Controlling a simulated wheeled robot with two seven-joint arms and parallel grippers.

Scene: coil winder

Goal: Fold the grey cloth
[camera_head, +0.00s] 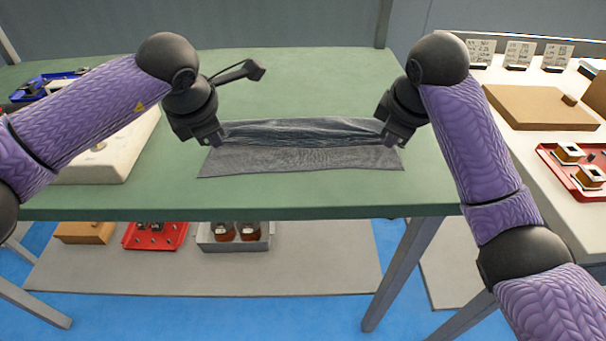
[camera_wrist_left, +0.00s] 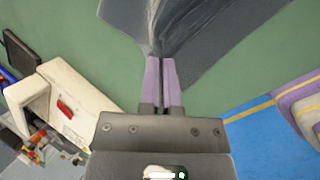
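The grey cloth (camera_head: 300,161) lies on the green table, with its front part flat. Its back part is lifted in a long ridge that runs between my two grippers. My left gripper (camera_head: 219,139) is at the left end of this ridge. In the left wrist view its fingers (camera_wrist_left: 160,62) are close together, with gathered cloth (camera_wrist_left: 185,25) at their tips. My right gripper (camera_head: 388,140) is at the ridge's right end, where the cloth meets its fingertips. Both grippers are shut on the cloth's edge.
A white table on the right holds a cardboard box (camera_head: 540,108) and a red tray (camera_head: 572,172). Trays lie on the shelf below.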

